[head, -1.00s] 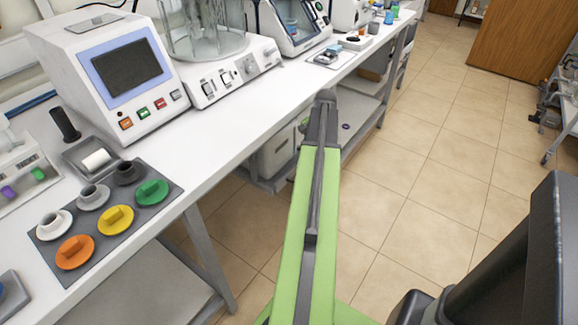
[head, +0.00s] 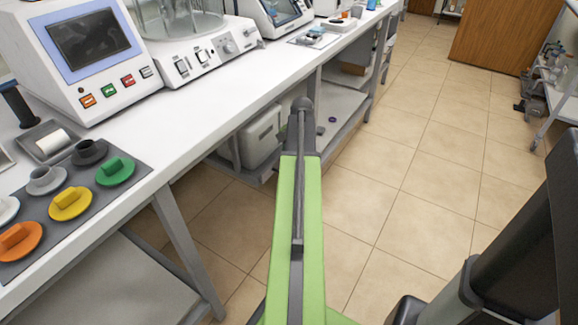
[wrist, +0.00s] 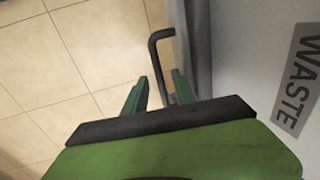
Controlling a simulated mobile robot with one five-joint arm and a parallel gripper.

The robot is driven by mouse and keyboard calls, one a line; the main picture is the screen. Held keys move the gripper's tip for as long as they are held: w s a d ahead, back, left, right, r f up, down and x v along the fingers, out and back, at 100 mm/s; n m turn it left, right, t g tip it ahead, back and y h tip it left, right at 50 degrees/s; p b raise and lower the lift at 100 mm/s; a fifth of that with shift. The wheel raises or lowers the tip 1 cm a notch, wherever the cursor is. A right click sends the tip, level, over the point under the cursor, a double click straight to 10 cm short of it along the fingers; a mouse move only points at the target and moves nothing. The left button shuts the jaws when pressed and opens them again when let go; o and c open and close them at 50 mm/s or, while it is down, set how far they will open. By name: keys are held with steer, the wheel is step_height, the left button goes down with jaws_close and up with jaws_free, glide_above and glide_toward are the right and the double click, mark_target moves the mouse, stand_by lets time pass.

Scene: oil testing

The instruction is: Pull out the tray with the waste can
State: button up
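A white waste can (head: 262,136) stands low under the bench in the head view, partly hidden by my arm. In the wrist view its pale side, with a grey WASTE label (wrist: 298,78), fills the right. A dark bent handle (wrist: 155,52) stands out beside a grey edge, which looks like the tray (wrist: 196,40). My gripper (wrist: 160,80) has its two green fingers apart, with the handle's bar showing between them. I cannot tell whether the fingers touch it. In the head view my gripper is hidden beyond the end of my arm.
The long white bench (head: 215,88) runs along the left, carrying instruments and several coloured lids (head: 70,203). Its metal leg (head: 188,250) stands left of my arm. A wheeled cart (head: 562,110) stands at the far right.

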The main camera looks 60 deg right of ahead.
jaws_close()
stand_by(1.4)
